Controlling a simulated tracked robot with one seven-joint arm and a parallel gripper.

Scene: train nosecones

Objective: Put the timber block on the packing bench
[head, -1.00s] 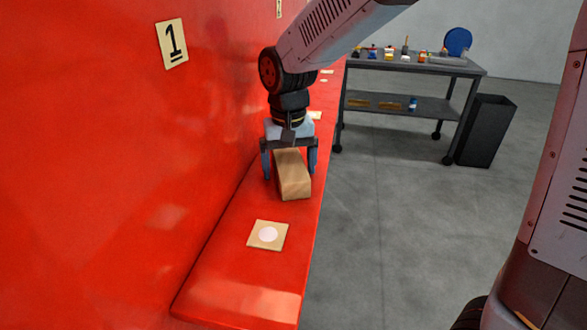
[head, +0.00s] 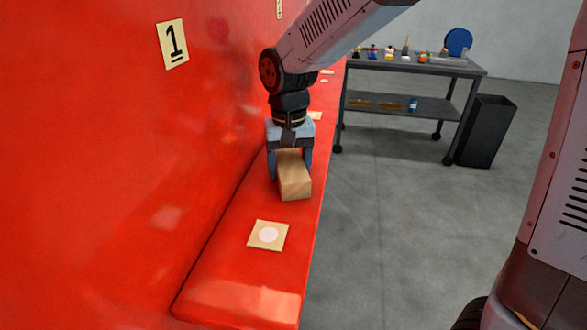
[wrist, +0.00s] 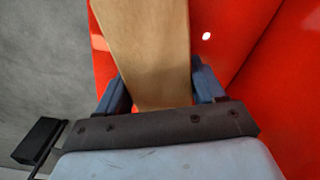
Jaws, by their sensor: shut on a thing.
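The timber block (head: 294,182) is a light brown wooden block lying on the red ledge (head: 235,277). My gripper (head: 291,168) points down over its far part, with one blue finger on each side, shut on it. In the wrist view the block (wrist: 150,45) runs up from between the two fingers (wrist: 160,92), which press against its sides. The block's far end is partly hidden by the gripper in the head view.
A square tan card with a white disc (head: 267,235) lies on the ledge in front of the block. The red wall (head: 90,180) rises along the left. The table top holds several small items. A dark bin (head: 486,132) stands beside the table. Grey floor lies open between.

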